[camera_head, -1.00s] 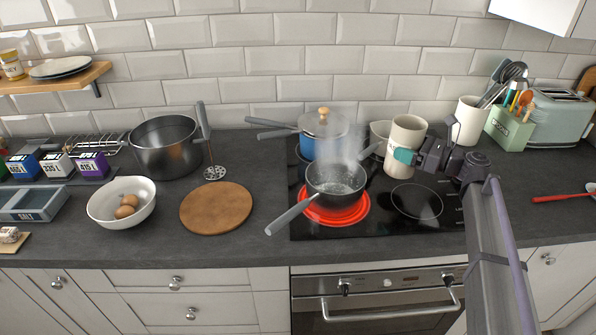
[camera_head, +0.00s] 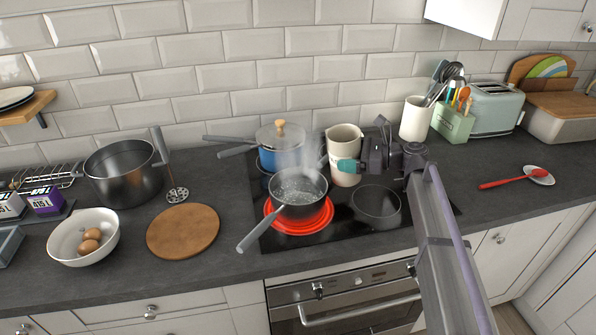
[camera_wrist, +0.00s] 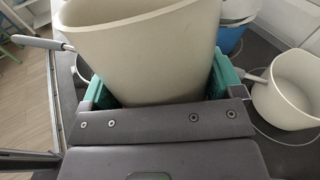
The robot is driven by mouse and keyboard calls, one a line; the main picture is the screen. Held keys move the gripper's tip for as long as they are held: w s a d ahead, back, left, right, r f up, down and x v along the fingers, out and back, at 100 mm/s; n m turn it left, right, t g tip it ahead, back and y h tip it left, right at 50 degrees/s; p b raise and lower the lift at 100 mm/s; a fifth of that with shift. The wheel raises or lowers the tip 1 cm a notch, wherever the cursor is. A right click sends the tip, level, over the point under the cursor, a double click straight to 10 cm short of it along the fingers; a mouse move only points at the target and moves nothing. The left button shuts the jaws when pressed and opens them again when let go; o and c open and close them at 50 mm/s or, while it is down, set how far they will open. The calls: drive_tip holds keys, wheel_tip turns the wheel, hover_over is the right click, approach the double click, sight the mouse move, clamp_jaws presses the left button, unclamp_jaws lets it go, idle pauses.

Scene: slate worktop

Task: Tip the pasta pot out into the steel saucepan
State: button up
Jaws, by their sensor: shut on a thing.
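The pasta pot is a tall cream container (camera_head: 344,166). My gripper (camera_head: 350,166), with teal finger pads, is shut on it from the right and holds it roughly upright. In the wrist view the pot (camera_wrist: 150,50) fills the middle between the teal pads (camera_wrist: 165,90), and its contents are hidden. The steel saucepan (camera_head: 300,206) sits on the glowing red burner, just left of and in front of the pot. Bubbling, steaming liquid shows in it, and its grey handle points to the front left. In the wrist view the pot hides most of the saucepan; a grey handle (camera_wrist: 40,42) shows at left.
A lidded blue pot (camera_head: 270,160) stands behind the saucepan. A cream pan (camera_wrist: 295,90) is close to the right of the held pot in the wrist view. The front right burner (camera_head: 376,204) is empty. A utensil crock (camera_head: 415,120) stands behind the arm.

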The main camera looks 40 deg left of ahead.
sight(332, 144)
wheel_tip(332, 144, up, 7)
drive_tip(key=s+a+n+t+h+p, duration=0.1)
drive_tip(key=n+t+h+p, duration=0.3)
drive_tip(key=p, duration=1.2)
drive_tip(key=shift+s+a+t+h, duration=0.2)
drive_tip(key=shift+s+t+h, duration=0.5)
drive_tip(key=shift+t+h, duration=0.3)
drive_tip(key=shift+r, duration=0.15)
drive_tip(key=shift+s+a+r+n+t+h+p, duration=0.15)
drive_tip(key=shift+r+n+t+h+p, duration=0.5)
drive_tip(key=shift+p, duration=0.7)
drive_tip(key=shift+s+a+r+n+t+h+p, duration=0.25)
drive_tip(key=shift+s+a+r+t+h+p, duration=0.15)
drive_tip(key=shift+s+r+t+p, duration=0.4)
drive_tip(key=shift+s+a+r+n+t+h+p, duration=0.25)
drive_tip(key=shift+s+r+t+h+p, duration=0.15)
drive_tip(key=shift+r+t+p, duration=0.15)
drive_tip(key=shift+s+a+r+n+t+h+p, duration=0.2)
drive_tip(key=shift+s+r+n+t+h+p, duration=0.15)
drive_tip(key=shift+p, duration=0.25)
drive_tip(key=shift+s+a+r+t+h, duration=0.25)
drive_tip(key=shift+s+r+t+h, duration=0.15)
drive_tip(key=shift+t, duration=0.35)
idle(0.9)
